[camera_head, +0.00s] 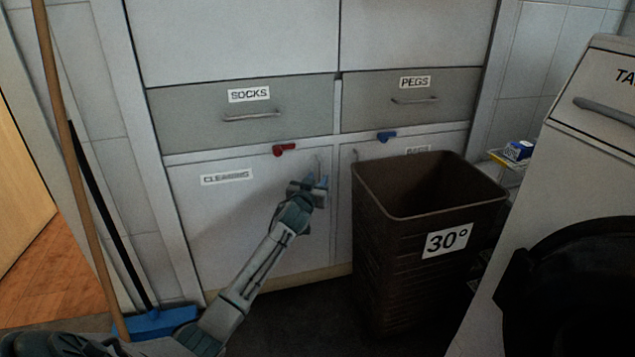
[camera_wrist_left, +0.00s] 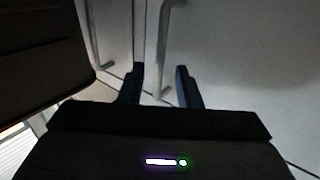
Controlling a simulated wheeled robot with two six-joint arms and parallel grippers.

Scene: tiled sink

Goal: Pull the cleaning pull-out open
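The cleaning pull-out (camera_head: 235,215) is a pale front with a "CLEANING" label, low in the cabinet, and it looks closed. A red latch piece (camera_head: 284,149) sits at its top edge. Its upright bar handle (camera_head: 319,162) is near its right edge, partly hidden by my gripper. My left gripper (camera_head: 315,186) is at this handle. In the left wrist view the handle (camera_wrist_left: 163,50) runs between the two separated fingers (camera_wrist_left: 160,88), with gaps visible on both sides. The gripper is open. My right gripper is not in view.
A brown bin (camera_head: 430,240) marked "30°" stands just right of the pull-out, before the neighbouring front. Drawers labelled "SOCKS" (camera_head: 245,108) and "PEGS" (camera_head: 410,98) are above. A broom (camera_head: 60,100) and blue dustpan-like piece (camera_head: 160,322) are left. A white machine (camera_head: 580,170) is right.

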